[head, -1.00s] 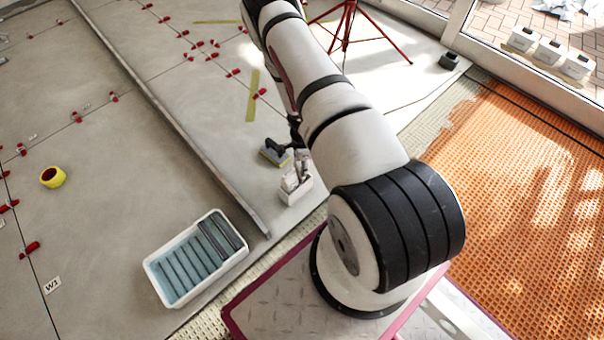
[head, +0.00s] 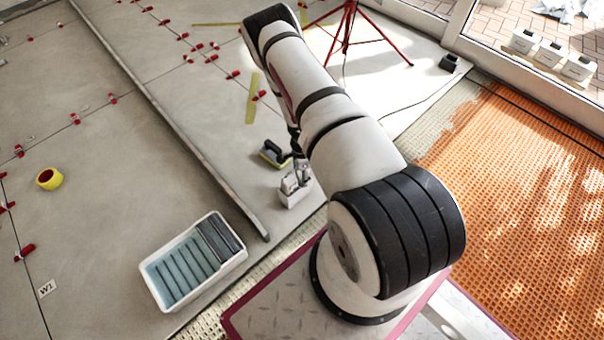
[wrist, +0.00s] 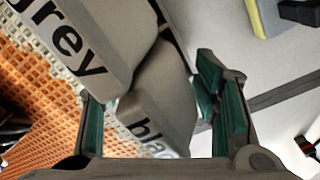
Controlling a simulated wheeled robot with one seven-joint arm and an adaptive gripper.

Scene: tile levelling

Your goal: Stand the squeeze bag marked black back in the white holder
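The squeeze bag marked black (wrist: 160,105) lies between the fingers of my gripper (wrist: 158,112) in the wrist view. Gaps show between the bag and the teal finger pads on both sides, so the fingers look open around it. A pale bag marked grey (wrist: 75,40) is right beside it at upper left, tilted differently and hiding part of the left finger. In the head view my gripper (head: 300,165) is low over the white holder (head: 292,196), partly hidden by my arm. I cannot tell there how the black bag sits against the holder.
A yellow-and-black sponge float (head: 273,154) lies just behind the holder. A white tub (head: 151,287) with ribbed rollers stands to the left, near a long metal bar (head: 205,172). A yellow tape roll (head: 49,179) is further left. Orange matting (head: 520,200) covers the right.

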